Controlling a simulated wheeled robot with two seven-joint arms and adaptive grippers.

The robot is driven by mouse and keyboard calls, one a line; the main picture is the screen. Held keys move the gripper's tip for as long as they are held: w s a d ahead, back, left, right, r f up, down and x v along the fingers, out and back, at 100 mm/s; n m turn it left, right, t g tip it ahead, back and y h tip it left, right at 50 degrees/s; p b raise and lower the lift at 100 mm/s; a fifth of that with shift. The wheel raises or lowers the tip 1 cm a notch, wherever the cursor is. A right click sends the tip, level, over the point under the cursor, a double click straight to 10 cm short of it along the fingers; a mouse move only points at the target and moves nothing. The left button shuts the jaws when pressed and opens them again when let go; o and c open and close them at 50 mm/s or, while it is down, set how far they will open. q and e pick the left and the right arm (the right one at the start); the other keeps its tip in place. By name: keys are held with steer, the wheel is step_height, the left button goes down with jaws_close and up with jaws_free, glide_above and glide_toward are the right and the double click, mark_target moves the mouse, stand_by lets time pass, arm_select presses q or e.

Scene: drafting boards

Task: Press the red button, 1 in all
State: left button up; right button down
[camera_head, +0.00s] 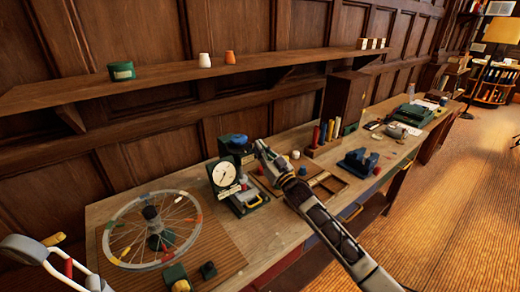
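My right arm comes in from the lower right, and its gripper (262,150) is over the bench, just right of a white-faced dial gauge (223,174). The fingers are small and seen from behind, so I cannot tell whether they are open.
A spoked wheel (155,228) lies on a brown slatted board at the left. A shallow wooden tray (328,186), a blue device (357,162) and a dark upright cabinet (343,98) stand further right. A wall shelf (170,80) runs above the bench.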

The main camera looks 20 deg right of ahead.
steer(key=v, duration=0.7)
steer(key=shift+s+d, duration=0.15)
steer(key=shift+s, duration=0.15)
stand_by(0.4)
steer(key=shift+f, duration=0.1)
stand_by(0.3)
stand_by(0.5)
